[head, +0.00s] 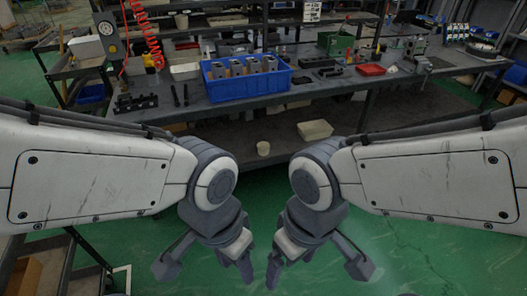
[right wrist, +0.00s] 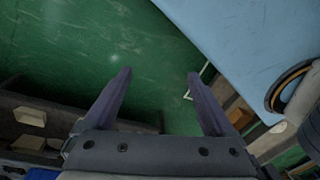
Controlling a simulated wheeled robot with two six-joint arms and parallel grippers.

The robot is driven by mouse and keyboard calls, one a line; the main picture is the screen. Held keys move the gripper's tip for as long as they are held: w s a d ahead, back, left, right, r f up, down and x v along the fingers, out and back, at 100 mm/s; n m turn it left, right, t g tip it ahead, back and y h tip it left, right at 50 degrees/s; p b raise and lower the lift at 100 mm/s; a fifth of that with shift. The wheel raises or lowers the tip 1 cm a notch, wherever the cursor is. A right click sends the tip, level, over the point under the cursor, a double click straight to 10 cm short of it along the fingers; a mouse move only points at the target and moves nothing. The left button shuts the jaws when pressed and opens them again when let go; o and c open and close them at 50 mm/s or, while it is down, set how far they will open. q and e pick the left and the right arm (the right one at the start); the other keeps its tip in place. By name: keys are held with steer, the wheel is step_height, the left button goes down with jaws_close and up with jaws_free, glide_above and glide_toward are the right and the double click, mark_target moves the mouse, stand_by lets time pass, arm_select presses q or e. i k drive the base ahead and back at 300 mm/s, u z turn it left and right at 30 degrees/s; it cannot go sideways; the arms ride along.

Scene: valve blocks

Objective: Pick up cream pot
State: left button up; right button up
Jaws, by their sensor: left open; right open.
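My left gripper (head: 206,264) is open and empty, pointing down over the green floor, in front of the shelf and apart from the pot. My right gripper (head: 317,266) is also open and empty at much the same height. Its two fingers also show in the right wrist view (right wrist: 160,76), with bare floor between them. I cannot tell whether any pale object at that view's lower left is the pot.
A cream box (head: 315,130) sits on the lower shelf, right of the pot. The workbench top above holds a blue crate (head: 248,86) with grey blocks, a red tray (head: 371,69) and tools. The green floor (head: 420,250) in front is clear at the right.

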mark_target(262, 147)
steer(key=z, duration=0.15)
steer(key=i, duration=2.25)
steer(key=u, duration=0.65)
steer(key=i, duration=0.4)
steer(key=u, duration=0.05)
